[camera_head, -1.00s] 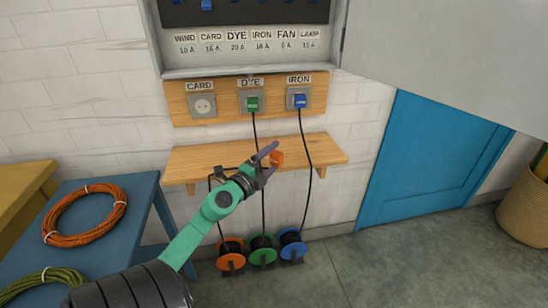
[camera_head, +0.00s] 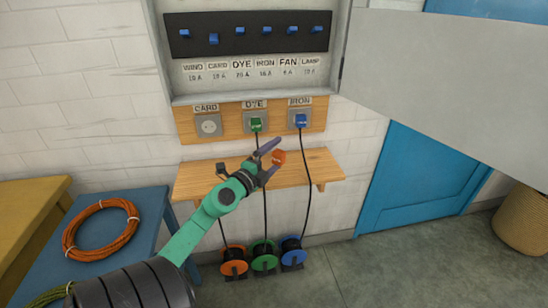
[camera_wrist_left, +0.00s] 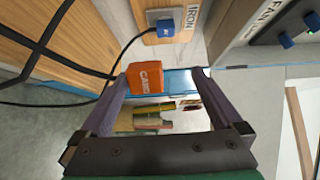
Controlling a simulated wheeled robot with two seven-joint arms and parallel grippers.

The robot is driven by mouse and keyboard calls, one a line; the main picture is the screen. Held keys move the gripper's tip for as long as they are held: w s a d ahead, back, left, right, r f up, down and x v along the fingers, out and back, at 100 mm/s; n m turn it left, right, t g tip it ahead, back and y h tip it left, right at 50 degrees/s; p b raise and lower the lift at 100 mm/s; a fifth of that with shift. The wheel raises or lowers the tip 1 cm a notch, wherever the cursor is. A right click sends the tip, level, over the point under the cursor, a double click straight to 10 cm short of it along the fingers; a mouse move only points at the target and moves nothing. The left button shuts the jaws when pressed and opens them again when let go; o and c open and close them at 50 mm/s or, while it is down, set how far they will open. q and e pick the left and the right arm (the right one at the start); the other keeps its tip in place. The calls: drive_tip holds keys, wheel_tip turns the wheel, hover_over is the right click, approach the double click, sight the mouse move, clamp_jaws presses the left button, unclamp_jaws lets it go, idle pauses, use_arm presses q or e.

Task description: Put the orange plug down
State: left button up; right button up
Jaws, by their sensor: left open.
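The orange plug (camera_head: 278,157), labelled CARD, shows beside my left gripper (camera_head: 272,159), in front of the wall above the wooden shelf (camera_head: 313,171). In the left wrist view the orange plug (camera_wrist_left: 145,80) is at the fingertips, close to the left-hand finger. A wide gap separates it from the other finger. My left gripper (camera_wrist_left: 162,84) is open. I cannot tell whether the plug touches a finger or the shelf. The CARD socket (camera_head: 208,125) is empty. My right gripper is not in view.
A green plug (camera_head: 256,124) sits in the DYE socket and a blue plug (camera_head: 301,120) in the IRON socket, their cables hanging past the shelf. Cable reels (camera_head: 264,262) stand below. A blue table (camera_head: 146,205) holds coiled rope. The open grey panel (camera_head: 440,90) is at right.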

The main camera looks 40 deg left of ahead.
use_arm(q)
wheel_tip(320, 180, up, 12)
drive_tip(key=p, duration=0.8)
drive_tip(key=shift+f+p, duration=0.2)
drive_tip(key=shift+p, duration=0.2)
